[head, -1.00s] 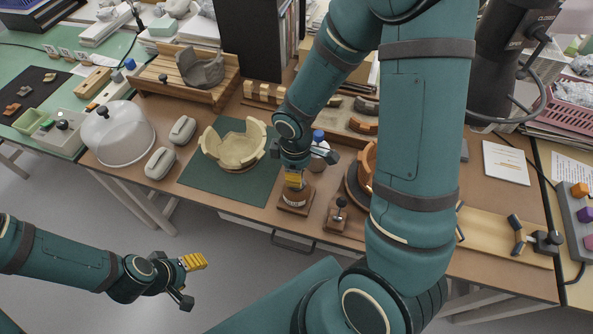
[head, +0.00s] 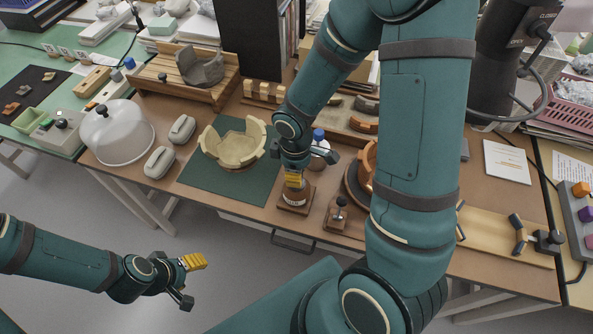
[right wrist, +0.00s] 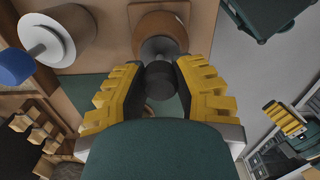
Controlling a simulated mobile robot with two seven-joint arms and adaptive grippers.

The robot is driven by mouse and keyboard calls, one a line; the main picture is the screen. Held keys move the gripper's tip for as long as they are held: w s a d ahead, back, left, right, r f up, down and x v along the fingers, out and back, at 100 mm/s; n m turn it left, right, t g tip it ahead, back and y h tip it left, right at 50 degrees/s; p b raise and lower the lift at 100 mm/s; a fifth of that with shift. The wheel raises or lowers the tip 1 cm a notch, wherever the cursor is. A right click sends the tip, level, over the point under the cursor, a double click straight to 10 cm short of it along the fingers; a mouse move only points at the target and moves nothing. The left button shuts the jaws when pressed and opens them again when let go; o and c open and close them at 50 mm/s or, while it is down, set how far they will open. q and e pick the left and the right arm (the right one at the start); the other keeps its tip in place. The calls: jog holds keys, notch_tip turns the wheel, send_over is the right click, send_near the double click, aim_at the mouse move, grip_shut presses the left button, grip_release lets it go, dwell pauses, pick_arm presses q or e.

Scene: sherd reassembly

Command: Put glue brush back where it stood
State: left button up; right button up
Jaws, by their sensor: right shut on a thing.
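My right gripper (head: 293,179) points down over a small wooden stand (head: 296,204) with a pale label near the table's front edge. In the right wrist view its yellow-padded fingers (right wrist: 162,75) are shut on the dark round handle of the glue brush (right wrist: 160,88). Beyond the handle is a grey collar (right wrist: 158,48) and a brown wooden holder (right wrist: 160,30). The brush's lower end is hidden, so I cannot tell how deep it sits. My left gripper (head: 189,281) is open and empty, low over the floor, clear of the table.
A blue-capped bottle (head: 319,137) is close behind my right gripper. A cream sherd bowl (head: 236,147) lies on a green mat (head: 207,186) to the left. An orange pot (head: 366,165) is partly hidden by my arm.

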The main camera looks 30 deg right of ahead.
dwell(0.4)
jog(key=o, duration=0.9)
jog(key=shift+c, duration=0.2)
notch_tip(320, 180, up, 12)
jog(key=shift+a+f, duration=0.1)
